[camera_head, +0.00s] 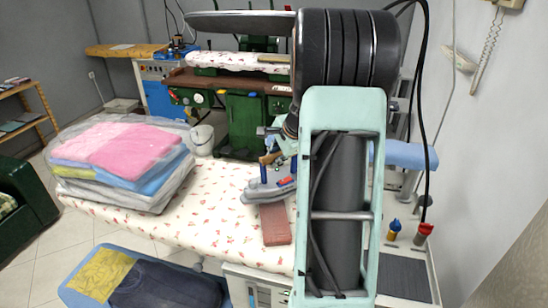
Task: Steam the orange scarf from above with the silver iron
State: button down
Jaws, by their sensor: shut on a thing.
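The silver-grey iron (258,193), with blue and red parts and a brown handle, is over the floral ironing board (190,225), just behind a flat reddish-brown pad (275,226). My gripper (270,150) is at the iron's handle and shut on it. My arm covers part of the gripper and the iron's right side. I cannot tell whether the iron's sole touches the board. No clearly orange scarf shows; my arm hides the right part of the board.
Bagged folded clothes (125,160) with a pink top piece fill the board's left end. A blue basket (75,293) with dark and yellow cloth stands in front. Right of my arm are two bottles (424,233) and a hanging dark hose (424,120). The board's middle is bare.

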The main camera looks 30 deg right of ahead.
jog(key=shift+s+a+b, duration=1.35)
jog(key=shift+s+a, duration=0.3)
jog(key=shift+s, duration=1.8)
jog(key=shift+s+a+b, duration=1.35)
jog(key=shift+s+a, duration=0.25)
jog(key=shift+s, duration=1.8)
jog(key=shift+r+p, duration=2.25)
jog(key=shift+r, duration=0.7)
